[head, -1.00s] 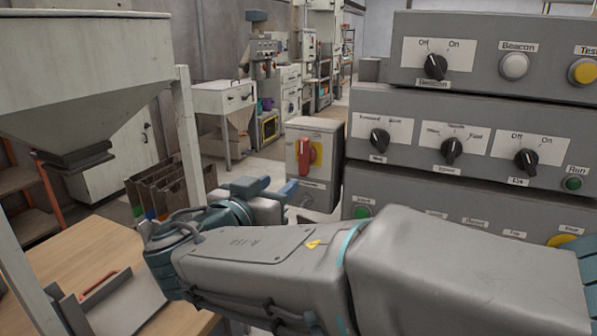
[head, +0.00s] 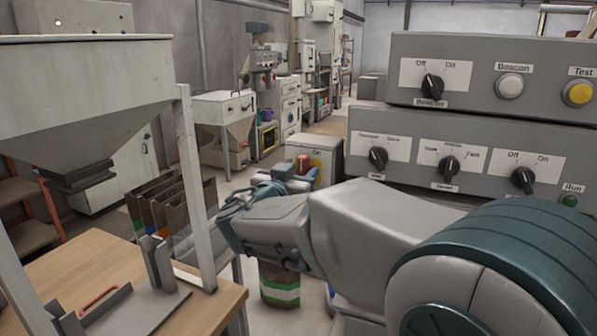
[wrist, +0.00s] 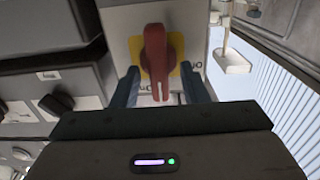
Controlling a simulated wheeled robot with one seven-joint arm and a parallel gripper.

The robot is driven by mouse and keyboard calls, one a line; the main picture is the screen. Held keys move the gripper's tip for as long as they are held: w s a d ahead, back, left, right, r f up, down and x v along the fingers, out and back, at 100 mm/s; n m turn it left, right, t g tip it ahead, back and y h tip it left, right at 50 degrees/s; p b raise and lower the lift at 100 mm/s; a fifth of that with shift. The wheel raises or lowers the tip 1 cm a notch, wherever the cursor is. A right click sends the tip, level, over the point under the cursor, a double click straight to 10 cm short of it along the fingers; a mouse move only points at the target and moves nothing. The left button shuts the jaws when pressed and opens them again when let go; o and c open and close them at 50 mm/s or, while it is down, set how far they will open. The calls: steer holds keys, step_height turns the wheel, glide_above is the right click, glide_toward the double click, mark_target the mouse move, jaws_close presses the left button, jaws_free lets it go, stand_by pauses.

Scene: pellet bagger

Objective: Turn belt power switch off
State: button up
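The belt power switch is a red handle (wrist: 155,62) on a yellow plate (wrist: 174,68), on the front of a grey box (head: 327,150). In the wrist view my gripper (wrist: 160,88) is open, with one blue-grey finger on each side of the handle's lower part. The handle points along the picture's vertical. I cannot tell whether the fingers touch it.
Stacked control panels (head: 468,155) with knobs and buttons stand close on the right. A wooden table (head: 100,270) and a hopper (head: 80,90) are on the left. Brown bags (head: 165,205) stand behind the table, and a striped bag (head: 280,288) is below my arm.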

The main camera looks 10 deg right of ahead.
steer(key=shift+w+d, duration=0.1)
steer(key=c, duration=0.6)
